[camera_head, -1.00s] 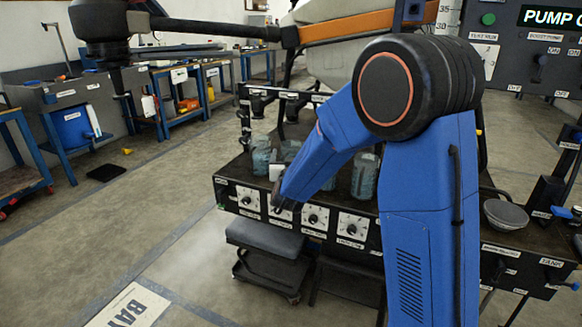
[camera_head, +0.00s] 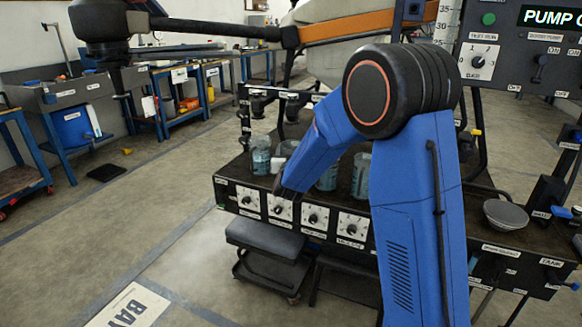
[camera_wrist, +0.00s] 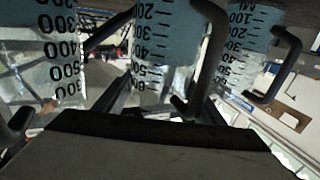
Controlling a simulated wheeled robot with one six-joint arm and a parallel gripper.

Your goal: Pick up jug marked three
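Several clear measuring jugs with bluish liquid stand on the black bench: a left jug (camera_head: 261,156), one partly hidden behind it (camera_head: 287,149), one behind my forearm (camera_head: 327,176) and a right jug (camera_head: 361,176). I cannot read which is marked three. My gripper (camera_head: 279,166) is low over the bench's front edge, near the left jugs, mostly hidden by my arm. The wrist view shows a left jug (camera_wrist: 40,50), a middle jug (camera_wrist: 163,50) and a right jug (camera_wrist: 243,45) close ahead, with black scales and dark handles. The fingers are not clear, and I see no jug held.
The bench's front panel has several white dial plates (camera_head: 314,217). A grey stool (camera_head: 265,237) stands below. A grey bowl (camera_head: 505,214) sits at the right. The floor at left is open.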

